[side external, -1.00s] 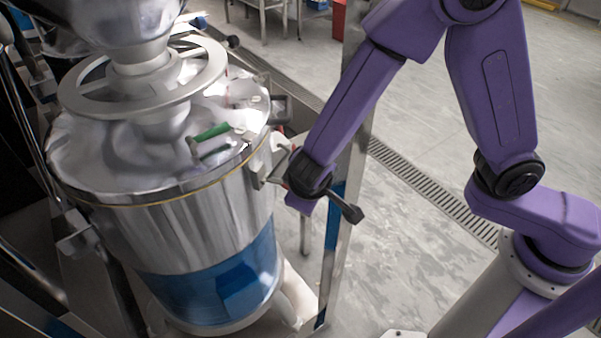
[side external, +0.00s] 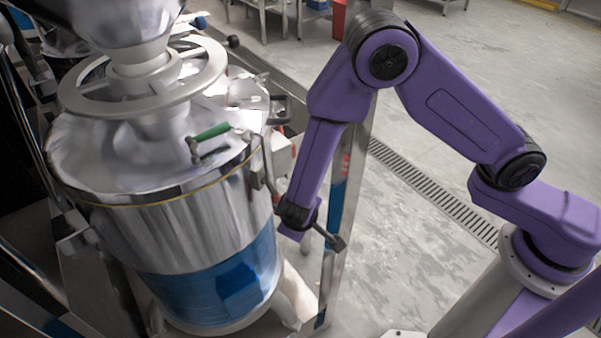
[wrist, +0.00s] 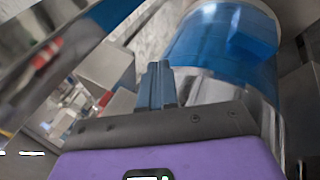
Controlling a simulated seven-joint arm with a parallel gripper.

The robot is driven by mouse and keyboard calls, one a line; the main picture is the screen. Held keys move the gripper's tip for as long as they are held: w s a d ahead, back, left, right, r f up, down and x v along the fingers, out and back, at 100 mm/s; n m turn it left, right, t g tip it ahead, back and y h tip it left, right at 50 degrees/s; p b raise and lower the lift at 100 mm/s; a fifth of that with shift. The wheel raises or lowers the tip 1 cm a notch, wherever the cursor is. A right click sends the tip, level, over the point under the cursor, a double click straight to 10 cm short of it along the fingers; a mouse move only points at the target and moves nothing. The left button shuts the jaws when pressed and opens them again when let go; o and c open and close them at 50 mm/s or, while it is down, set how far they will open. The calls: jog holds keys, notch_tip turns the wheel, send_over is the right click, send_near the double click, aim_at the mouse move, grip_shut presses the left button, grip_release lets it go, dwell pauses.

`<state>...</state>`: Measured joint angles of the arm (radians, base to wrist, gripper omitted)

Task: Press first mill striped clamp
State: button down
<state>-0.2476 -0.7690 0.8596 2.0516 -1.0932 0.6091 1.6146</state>
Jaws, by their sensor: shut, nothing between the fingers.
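The mill is a shiny metal drum (side external: 190,235) with a blue band, seen at left in the side external view. A metal clamp (side external: 257,178) sits on the drum's right side below the lid rim; I cannot make out stripes on it. My arm's end is low, just right of this clamp. In the wrist view my gripper (wrist: 158,85) has its two grey-blue fingers together, with nothing between them. The drum's blue band (wrist: 215,45) is beyond the fingertips there. Contact between fingers and clamp cannot be told.
A green-handled clamp (side external: 210,132) lies on the lid. A ring-shaped wheel (side external: 85,100) surrounds the neck above it. A metal frame post (side external: 335,240) stands close behind my wrist. A floor drain grate (side external: 430,190) runs across open floor at right.

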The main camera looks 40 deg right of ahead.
jog(key=shift+t+y, duration=0.4)
jog(key=shift+t, duration=0.2)
jog(key=shift+w+a+f, duration=0.4)
jog(key=shift+w+f, duration=0.4)
jog(key=shift+w+a+f, duration=0.4)
jog(key=shift+w+f, duration=0.35)
jog(key=s+r, duration=0.1)
jog(key=s, duration=1.3)
jog(key=shift+w+r, duration=0.1)
jog(key=shift+r, duration=0.05)
